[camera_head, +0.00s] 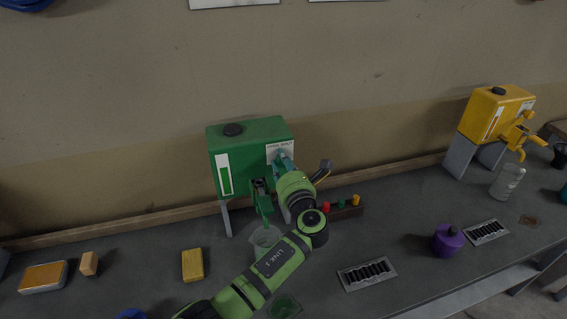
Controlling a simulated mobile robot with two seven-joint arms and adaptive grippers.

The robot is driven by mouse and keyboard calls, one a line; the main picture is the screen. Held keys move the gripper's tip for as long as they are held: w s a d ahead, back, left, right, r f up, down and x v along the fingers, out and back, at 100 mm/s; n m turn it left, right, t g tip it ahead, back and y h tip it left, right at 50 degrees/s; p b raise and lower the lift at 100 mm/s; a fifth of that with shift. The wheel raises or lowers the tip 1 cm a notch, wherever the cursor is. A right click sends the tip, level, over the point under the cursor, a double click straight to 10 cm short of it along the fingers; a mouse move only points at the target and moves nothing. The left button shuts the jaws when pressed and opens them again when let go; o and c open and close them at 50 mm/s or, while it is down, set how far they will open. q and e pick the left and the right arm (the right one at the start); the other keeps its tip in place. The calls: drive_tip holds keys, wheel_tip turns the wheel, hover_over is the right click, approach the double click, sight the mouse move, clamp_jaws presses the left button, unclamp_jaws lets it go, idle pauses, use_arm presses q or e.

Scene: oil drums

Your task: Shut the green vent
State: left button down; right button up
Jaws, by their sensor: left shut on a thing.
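The green drum (248,145) stands on legs against the wall, with a black cap on top and a white label reading OPEN SHUT on its front right. My left gripper (284,163) is at that label, shut on a small part there that I take to be the green vent. The gripper hides most of it, so I cannot tell how it is turned. The green tap (264,204) hangs at the drum's front, left of my wrist, above a clear beaker (263,237). My right gripper is out of view.
A rack (348,212) with red, green and yellow tops stands right of my wrist. A yellow drum (492,113), a glass (507,181), a purple bottle (448,241) and drain grates (367,273) are to the right. Yellow (193,265) and wooden (89,263) blocks lie left.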

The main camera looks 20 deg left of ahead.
use_arm(q)
drive_tip(key=shift+s+a+f, duration=0.1)
drive_tip(key=shift+f, duration=0.35)
drive_tip(key=c, duration=0.9)
unclamp_jaws()
drive_tip(key=shift+r, duration=0.1)
drive_tip(key=v, duration=1.1)
drive_tip(key=shift+s+d, duration=0.25)
